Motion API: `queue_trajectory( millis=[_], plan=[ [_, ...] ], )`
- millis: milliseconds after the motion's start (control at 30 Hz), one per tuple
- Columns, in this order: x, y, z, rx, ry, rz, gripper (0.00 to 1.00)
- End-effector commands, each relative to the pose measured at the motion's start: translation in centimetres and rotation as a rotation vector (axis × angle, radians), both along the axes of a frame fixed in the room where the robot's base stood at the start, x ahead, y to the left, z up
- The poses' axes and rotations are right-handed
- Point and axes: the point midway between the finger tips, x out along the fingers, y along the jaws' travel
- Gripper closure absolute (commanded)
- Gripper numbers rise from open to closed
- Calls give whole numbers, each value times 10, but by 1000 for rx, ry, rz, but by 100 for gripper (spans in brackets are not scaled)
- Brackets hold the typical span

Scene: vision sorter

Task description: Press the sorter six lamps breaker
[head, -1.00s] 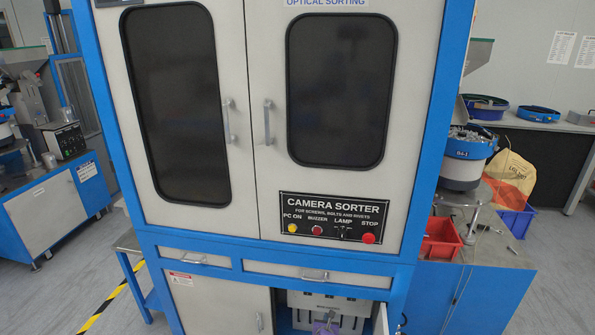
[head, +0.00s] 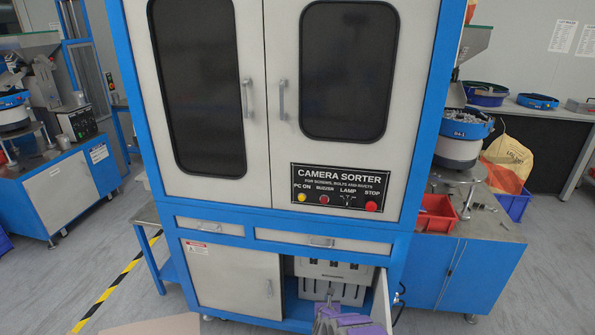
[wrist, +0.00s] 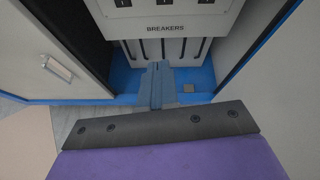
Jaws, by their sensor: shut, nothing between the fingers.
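The breaker box (head: 335,272) sits inside the open lower right compartment of the camera sorter cabinet. It also shows at the top of the wrist view (wrist: 212,27), with the word BREAKERS on its front. Three dark breaker switches show along its front, the middle one (wrist: 163,2) cut by the frame's top edge. I cannot read which lamps each switch serves. My gripper (wrist: 157,68) is shut and empty, pointing toward the compartment, below the switches in the picture. It also shows in the head view (head: 328,300). I see no contact with a switch.
The compartment's right door (head: 380,300) stands open; the left door (head: 232,283) is shut. Above is a control panel (head: 341,187) with PC ON, BUZZER, LAMP and STOP controls. A red bin (head: 437,213) stands on the right bench. Open floor (head: 60,290) lies left.

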Motion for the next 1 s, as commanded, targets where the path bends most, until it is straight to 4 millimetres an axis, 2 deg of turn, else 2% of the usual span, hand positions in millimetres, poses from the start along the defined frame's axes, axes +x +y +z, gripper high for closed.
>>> queue_trajectory(
  millis=[333,500,767,800,1000],
  plan=[
    [15,-1,52,-188,95,155,100],
    [18,-3,100,-350,179,294,100],
    [1,-8,171,-597,321,529,100],
    [-2,-9,184,-635,335,563,100],
    [-33,-12,240,-800,430,757,100]
  ],
)
